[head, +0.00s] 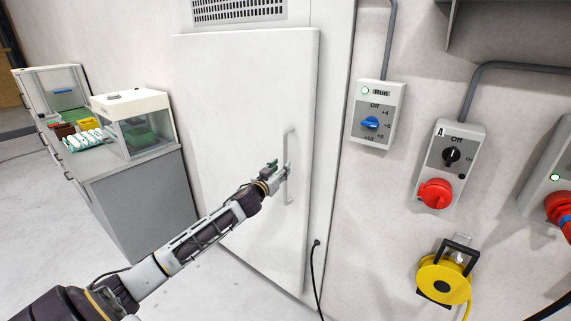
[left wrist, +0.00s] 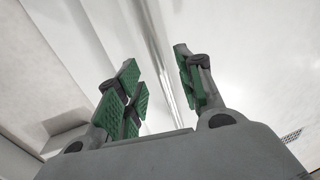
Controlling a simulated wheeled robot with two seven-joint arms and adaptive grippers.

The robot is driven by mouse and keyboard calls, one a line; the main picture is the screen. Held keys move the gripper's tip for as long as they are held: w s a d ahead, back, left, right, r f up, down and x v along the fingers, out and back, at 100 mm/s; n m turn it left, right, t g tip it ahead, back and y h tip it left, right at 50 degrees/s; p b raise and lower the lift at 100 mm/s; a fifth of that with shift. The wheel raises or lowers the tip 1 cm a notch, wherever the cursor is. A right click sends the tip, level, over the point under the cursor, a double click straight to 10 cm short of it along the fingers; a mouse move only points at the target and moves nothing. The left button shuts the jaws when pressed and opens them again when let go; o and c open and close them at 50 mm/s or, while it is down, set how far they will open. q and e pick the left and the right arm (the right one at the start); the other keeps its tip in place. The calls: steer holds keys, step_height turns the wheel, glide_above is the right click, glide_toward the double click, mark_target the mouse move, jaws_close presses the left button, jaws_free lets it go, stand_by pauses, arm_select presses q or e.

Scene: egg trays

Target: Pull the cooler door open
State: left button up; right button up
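The white cooler door (head: 235,110) stands shut in its frame in the head view. Its upright bar handle (head: 290,140) is near the door's right edge. My left gripper (head: 279,170) is at the middle of the handle. In the left wrist view its green-padded fingers (left wrist: 160,85) are spread apart. A pale bar (left wrist: 160,50), which looks like the handle, runs between them, with gaps to the pads. Whether any finger touches the handle cannot be told. My right gripper is in neither view.
Control boxes (head: 377,113) and (head: 455,160) are on the wall right of the cooler, above a yellow reel (head: 443,280). A black cable (head: 316,265) hangs by the door's lower right. A grey cabinet (head: 150,205) with a clear-sided box (head: 133,105) stands left.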

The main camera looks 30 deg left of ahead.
arm_select(q)
steer(key=w, duration=0.5)
steer(key=shift+a, duration=0.3)
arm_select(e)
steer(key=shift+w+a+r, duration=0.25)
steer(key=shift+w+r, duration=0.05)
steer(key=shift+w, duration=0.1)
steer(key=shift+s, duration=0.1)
